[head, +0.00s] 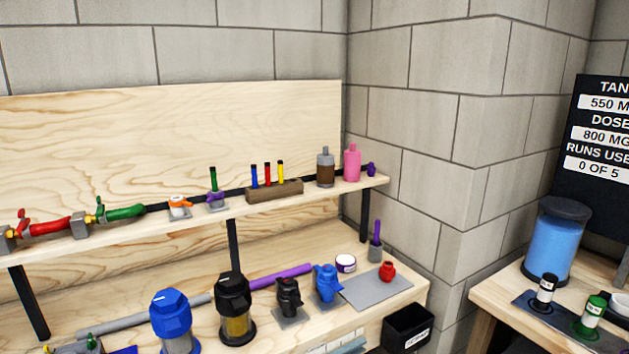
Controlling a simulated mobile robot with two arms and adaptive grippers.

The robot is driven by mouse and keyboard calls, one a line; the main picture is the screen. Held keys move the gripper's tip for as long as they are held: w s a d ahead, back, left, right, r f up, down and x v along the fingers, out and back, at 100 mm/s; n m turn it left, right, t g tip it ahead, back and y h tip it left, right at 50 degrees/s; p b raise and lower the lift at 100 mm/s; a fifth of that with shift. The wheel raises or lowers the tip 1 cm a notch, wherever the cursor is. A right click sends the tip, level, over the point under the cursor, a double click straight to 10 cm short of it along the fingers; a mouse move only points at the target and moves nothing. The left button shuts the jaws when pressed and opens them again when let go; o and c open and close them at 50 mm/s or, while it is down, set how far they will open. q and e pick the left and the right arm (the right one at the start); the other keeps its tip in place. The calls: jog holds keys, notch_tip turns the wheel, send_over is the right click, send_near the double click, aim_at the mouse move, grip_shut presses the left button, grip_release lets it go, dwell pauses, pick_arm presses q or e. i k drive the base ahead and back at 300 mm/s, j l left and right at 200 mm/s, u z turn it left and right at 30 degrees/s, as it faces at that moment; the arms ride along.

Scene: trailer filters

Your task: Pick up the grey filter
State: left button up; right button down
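No thing in the head view is plainly marked as the grey filter. A blue-capped housing (171,312) with a grey lower body stands upright at the front of the lower bench, cut off by the bottom edge. Next to it stands a black-capped housing (235,309) with a yellowish inside. A long grey tube (130,318) lies on the bench behind the blue-capped housing, in line with a purple tube (281,277). I cannot tell which of these, if any, is the filter. Neither of my grippers is in view.
An upper shelf (340,190) holds bottles, coloured sticks and valves. Black and blue fittings (327,284) and a grey mat (376,290) lie at the bench's right. A black bin (405,329) hangs beside it. A separate table at right carries a blue tank (556,240).

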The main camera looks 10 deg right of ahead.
aim_at(325, 166)
jog(key=i+l+u, duration=0.1)
jog(key=i+l, duration=0.15)
jog(key=i, duration=0.15)
jog(key=i+l+u, duration=0.1)
jog(key=i+l, duration=0.2)
jog(key=i, duration=0.1)
